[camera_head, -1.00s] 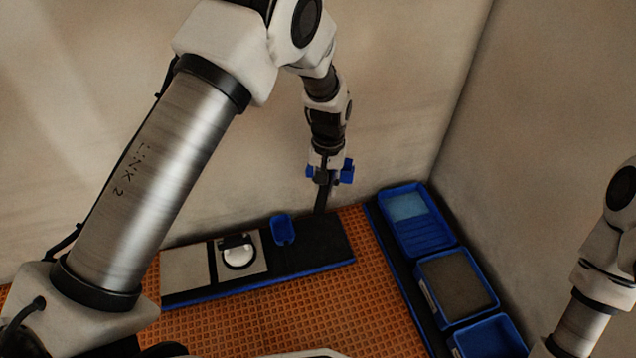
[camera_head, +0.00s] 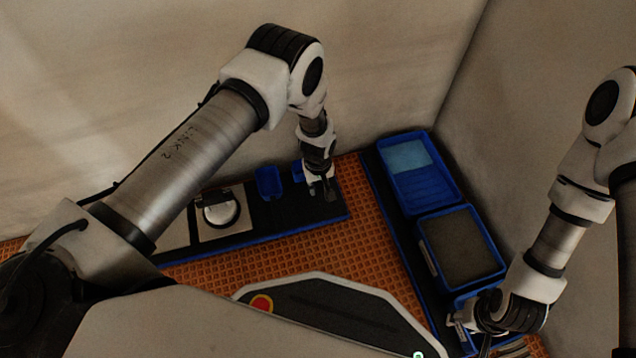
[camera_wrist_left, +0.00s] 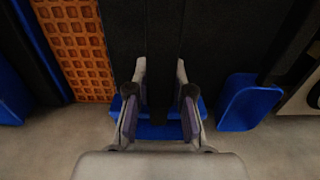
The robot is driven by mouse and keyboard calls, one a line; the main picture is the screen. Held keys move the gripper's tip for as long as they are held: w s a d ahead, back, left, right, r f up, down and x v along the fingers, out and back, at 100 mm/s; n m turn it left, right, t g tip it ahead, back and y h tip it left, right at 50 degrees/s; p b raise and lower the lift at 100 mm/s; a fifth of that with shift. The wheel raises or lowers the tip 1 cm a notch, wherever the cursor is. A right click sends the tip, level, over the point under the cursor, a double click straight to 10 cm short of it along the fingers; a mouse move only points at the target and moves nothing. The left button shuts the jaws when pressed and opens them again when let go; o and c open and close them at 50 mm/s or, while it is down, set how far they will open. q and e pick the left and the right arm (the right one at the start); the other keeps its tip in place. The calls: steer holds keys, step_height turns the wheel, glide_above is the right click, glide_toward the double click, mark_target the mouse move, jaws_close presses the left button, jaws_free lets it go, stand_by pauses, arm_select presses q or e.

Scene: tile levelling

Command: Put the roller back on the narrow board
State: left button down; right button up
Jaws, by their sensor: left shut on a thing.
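The narrow board (camera_head: 260,236), black with a blue front edge, lies along the back wall. My left gripper (camera_head: 322,192) points down at its right end. It is shut on the roller, which shows as a blue piece (camera_head: 297,172) beside the fingers in the head view. In the left wrist view a blue bar (camera_wrist_left: 158,131) lies behind the fingertips, with a dark strip running between them; much of the roller is hidden. I cannot tell whether the roller touches the board. My right gripper (camera_head: 468,328) is low at the right front, its fingers unclear.
A blue cup-like holder (camera_head: 268,183) and a pale plate with a round white piece (camera_head: 221,210) sit on the board left of the gripper. Blue trays (camera_head: 443,188) stand along the right on a dark strip. Orange grid floor (camera_head: 370,250) between is clear.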

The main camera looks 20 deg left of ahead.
arm_select(q)
steer(key=shift+f+b, duration=0.5)
steer(key=shift+f, duration=0.6)
arm_select(e)
steer(key=shift+f, duration=0.9)
arm_select(q)
steer(key=shift+f+b, duration=0.55)
steer(key=shift+f, duration=0.05)
arm_select(e)
steer(key=shift+f, duration=0.55)
arm_select(q)
steer(key=c, duration=1)
jaws_free()
steer(key=shift+o, duration=0.2)
step_height(320, 180, up, 12)
steer(key=shift+r, duration=0.1)
